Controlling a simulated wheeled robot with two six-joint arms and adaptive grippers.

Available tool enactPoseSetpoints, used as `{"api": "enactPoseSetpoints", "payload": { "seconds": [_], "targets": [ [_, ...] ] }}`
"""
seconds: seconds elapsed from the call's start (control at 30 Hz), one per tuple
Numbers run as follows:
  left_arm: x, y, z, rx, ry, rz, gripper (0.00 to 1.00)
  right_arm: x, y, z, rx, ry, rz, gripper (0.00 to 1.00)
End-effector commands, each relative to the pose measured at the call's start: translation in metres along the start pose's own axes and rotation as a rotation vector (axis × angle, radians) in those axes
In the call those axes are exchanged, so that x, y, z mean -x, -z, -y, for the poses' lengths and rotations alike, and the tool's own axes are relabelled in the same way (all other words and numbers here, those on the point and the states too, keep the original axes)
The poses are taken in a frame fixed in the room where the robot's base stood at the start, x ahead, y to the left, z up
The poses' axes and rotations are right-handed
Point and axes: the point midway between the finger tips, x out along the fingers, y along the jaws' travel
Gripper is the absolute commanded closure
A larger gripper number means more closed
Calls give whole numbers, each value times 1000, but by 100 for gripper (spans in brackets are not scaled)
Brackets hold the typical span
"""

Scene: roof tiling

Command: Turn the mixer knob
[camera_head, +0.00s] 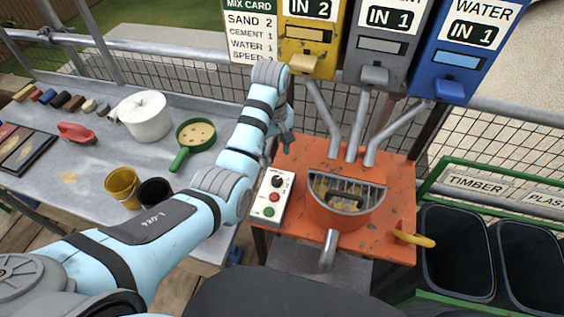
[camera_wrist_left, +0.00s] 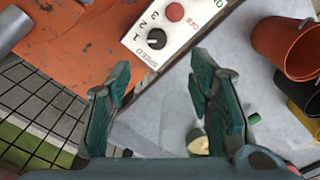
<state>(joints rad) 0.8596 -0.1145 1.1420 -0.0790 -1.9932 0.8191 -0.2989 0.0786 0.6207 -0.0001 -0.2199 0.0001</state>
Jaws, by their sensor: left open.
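The black mixer knob (camera_head: 277,181) sits at the top of a white control box (camera_head: 265,213), above a red and a green button. In the left wrist view the knob (camera_wrist_left: 156,38) shows beside the numbers 1, 2 and 3. My left gripper (camera_head: 281,147) is above and behind the control box in the head view, apart from it. In the left wrist view my left gripper (camera_wrist_left: 161,68) is open and empty, and the knob appears just beyond the gap between its fingertips. My right gripper is not in view.
The orange mixer (camera_head: 400,180) with a grated bowl stands right of the control box. Hoppers, including a blue one (camera_head: 440,75), hang behind it. The left bench (camera_head: 60,95) holds a white pot (camera_head: 146,118), a green pan (camera_head: 195,134) and a yellow cup (camera_head: 122,187).

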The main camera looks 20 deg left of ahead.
Motion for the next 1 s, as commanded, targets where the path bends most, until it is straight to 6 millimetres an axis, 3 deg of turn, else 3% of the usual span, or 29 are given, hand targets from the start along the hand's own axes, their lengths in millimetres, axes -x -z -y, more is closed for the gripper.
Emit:
{"api": "enactPoseSetpoints", "payload": {
  "seconds": [0.07, 0.17, 0.5, 0.63, 0.77, 1.0],
  "targets": [
    [12, 1, -5, 20, 11, 6, 52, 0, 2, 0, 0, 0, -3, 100],
    [3, 0, -6, 27, 14, 8, 52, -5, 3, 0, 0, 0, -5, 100],
    [-90, -1, -6, 21, 14, 9, 52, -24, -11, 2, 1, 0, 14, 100],
    [-118, 0, -6, 21, 11, 7, 52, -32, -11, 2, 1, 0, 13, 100],
    [-130, 0, -6, 21, 11, 6, 52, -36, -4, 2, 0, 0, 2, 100],
    [-130, 0, -6, 20, 9, 5, 52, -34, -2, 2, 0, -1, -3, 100]
  ]
}}
